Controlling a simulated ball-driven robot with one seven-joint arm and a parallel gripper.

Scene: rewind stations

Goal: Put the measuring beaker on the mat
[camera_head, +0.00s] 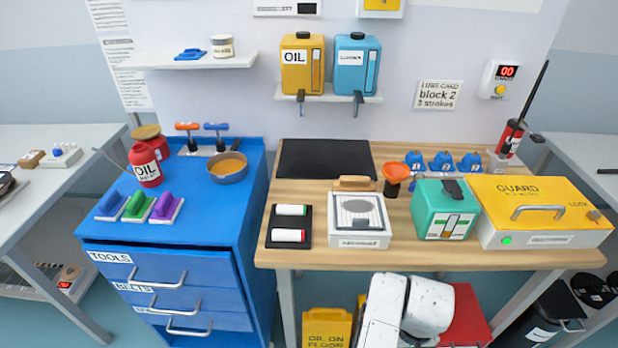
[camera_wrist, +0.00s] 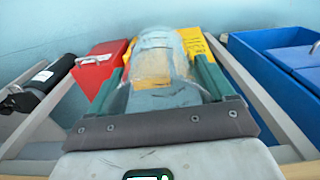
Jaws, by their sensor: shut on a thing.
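My gripper (camera_wrist: 160,68) shows in the wrist view with its two green fingers shut on the sides of a clear measuring beaker (camera_wrist: 157,52). The beaker is see-through, and its markings cannot be read. In the head view, my white arm is at the bottom centre, in front of the bench, and the gripper and beaker are hidden. A flat black mat (camera_head: 325,158) lies at the back left of the wooden bench top, with nothing on it.
In front of the mat stand a black tray (camera_head: 273,222) with two rolls and a white device (camera_head: 358,238). An orange funnel (camera_head: 396,174) is right of the mat. A blue tool cabinet (camera_head: 190,250) adjoins the bench's left. An oil shelf (camera_head: 335,98) hangs above.

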